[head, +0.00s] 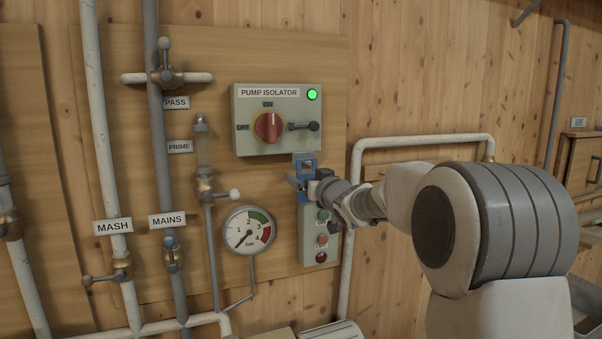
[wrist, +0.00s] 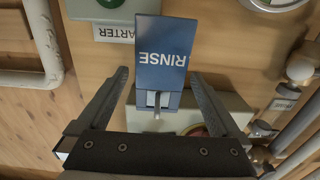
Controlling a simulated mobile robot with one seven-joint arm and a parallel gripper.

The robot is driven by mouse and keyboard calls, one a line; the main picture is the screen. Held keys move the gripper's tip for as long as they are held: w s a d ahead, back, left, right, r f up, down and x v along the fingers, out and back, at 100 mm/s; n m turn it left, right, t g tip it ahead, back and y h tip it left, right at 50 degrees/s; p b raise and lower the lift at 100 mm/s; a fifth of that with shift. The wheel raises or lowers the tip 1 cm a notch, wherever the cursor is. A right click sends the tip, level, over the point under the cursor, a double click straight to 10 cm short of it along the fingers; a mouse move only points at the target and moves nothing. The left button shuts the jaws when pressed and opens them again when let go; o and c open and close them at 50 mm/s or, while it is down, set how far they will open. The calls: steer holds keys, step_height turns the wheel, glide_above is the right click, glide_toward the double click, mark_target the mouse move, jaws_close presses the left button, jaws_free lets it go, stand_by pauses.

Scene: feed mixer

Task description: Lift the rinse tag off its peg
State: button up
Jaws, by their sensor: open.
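The blue rinse tag (wrist: 160,45) hangs on its peg (wrist: 157,104), with RINSE upside down in the wrist view. The peg shows through the slot at the tag's peg end. In the head view the tag (head: 306,161) hangs just below the pump isolator box. My gripper (wrist: 158,76) is open, one finger on each side of the tag, with a visible gap to both. In the head view my gripper (head: 302,184) is at the tag, partly hidden by my wrist. I see no contact between fingers and tag.
The pump isolator box (head: 243,138) with its red knob (head: 268,126) is right above the tag. The starter box (head: 307,250) with buttons is below. A pressure gauge (head: 249,231) and valve pipes stand to the left. A white pipe (head: 354,190) runs to the right.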

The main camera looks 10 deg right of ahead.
mark_target(307, 174)
steer(key=shift+w+a, duration=0.15)
steer(key=shift+w, duration=0.75)
steer(key=shift+w+a, duration=0.15)
steer(key=shift+w, duration=0.7)
steer(key=c, duration=1.3)
steer(key=shift+r+p, duration=0.15)
steer(key=shift+p, duration=0.2)
steer(key=shift+r, duration=0.1)
